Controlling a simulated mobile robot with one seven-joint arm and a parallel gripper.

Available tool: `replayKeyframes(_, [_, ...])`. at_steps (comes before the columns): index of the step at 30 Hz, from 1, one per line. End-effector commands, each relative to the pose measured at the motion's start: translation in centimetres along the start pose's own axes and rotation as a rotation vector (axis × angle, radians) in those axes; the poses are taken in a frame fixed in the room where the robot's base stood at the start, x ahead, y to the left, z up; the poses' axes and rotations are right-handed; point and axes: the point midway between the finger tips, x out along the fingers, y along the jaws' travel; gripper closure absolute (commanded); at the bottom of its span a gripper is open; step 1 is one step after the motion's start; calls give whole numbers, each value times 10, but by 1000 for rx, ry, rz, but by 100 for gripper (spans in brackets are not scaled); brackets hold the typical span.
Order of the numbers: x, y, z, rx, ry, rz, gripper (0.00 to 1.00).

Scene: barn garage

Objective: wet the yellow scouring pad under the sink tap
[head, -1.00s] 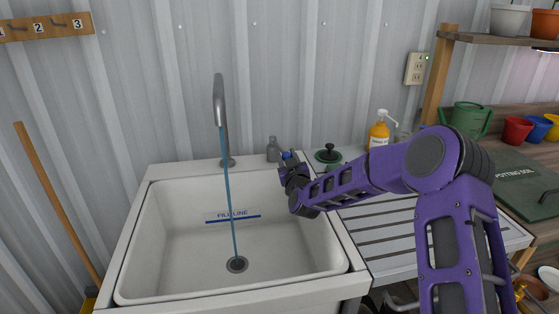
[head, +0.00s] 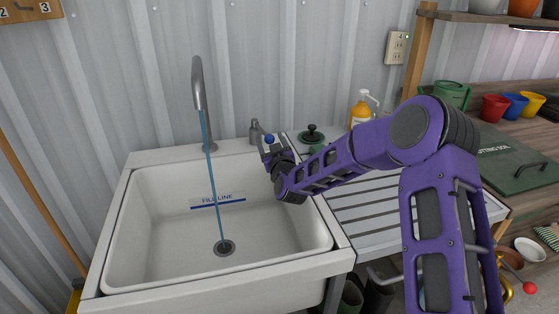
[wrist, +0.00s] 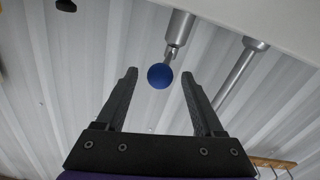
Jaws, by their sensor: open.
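The sink (head: 320,235) is a white basin with a fill-line mark. Its tap (head: 200,100) stands at the back, and blue water (head: 212,190) runs from it down to the drain. A grey valve (head: 256,131) with a blue ball knob (head: 269,139) stands at the back right of the rim. My gripper (head: 267,152) is at this knob. In the wrist view, my gripper (wrist: 160,85) is open and empty, with the blue knob (wrist: 160,76) showing between and just beyond its fingertips; I cannot tell if they touch. I do not see the yellow scouring pad.
A ribbed drainboard (head: 375,200) adjoins the sink on the right, mostly clear. At its back are a dark green item with a black knob (head: 311,135) and an orange pump bottle (head: 361,110). Pots and mugs stand on the bench (head: 480,100) further right.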

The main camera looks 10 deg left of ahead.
Motion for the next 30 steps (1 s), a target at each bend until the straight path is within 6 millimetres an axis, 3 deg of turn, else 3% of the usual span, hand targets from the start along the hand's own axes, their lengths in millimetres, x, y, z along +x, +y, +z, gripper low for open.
replayKeyframes(18, [-128,0,0,0,-1,0,30])
replayKeyframes(24, [-150,1,0,0,0,1,30])
replayKeyframes(30, [-155,1,0,1,0,1,30])
